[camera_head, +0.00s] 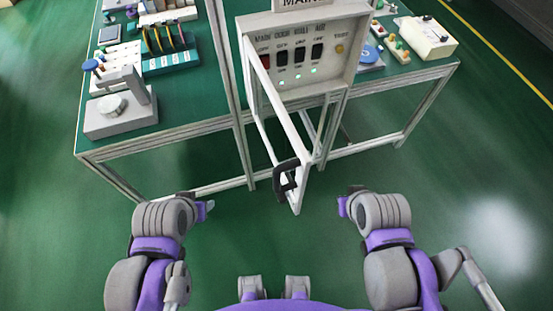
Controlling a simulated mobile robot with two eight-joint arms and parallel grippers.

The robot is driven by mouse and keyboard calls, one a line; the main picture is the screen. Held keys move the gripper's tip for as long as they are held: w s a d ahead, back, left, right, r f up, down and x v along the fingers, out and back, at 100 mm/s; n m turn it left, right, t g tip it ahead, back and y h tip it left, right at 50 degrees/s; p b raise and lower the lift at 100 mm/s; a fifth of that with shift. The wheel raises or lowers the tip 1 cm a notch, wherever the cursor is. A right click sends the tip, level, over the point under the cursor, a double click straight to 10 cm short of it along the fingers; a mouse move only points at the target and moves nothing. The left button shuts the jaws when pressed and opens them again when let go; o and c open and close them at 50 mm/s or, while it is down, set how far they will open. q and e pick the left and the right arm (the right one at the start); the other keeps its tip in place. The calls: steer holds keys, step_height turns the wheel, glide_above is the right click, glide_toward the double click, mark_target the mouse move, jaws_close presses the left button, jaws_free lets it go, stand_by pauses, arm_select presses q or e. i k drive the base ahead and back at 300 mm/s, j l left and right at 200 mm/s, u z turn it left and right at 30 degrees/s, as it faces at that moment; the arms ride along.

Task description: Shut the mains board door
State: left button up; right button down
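The mains board (300,62) is a pale box with a row of dark switches, a red one at the left, and small green lights. Its door (292,135) is a pale open frame, attached at the board's left side and swung wide towards me. A black handle (286,175) sits near the door's free end. My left gripper (207,207) is left of the handle and apart from it. My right gripper (343,206) is right of the handle and also apart from it. Both are seen from behind, so their finger openings do not show clearly.
Green-topped benches stand on both sides. A metal post (226,55) rises left of the board. The green floor before me is clear.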

mark_target(262, 112)
steer(key=k+j+z, duration=0.1)
steer(key=j, duration=0.3)
steer(key=k+j, duration=0.2)
steer(key=j, duration=0.25)
steer(key=k+j+z, duration=0.15)
steer(key=j, duration=0.25)
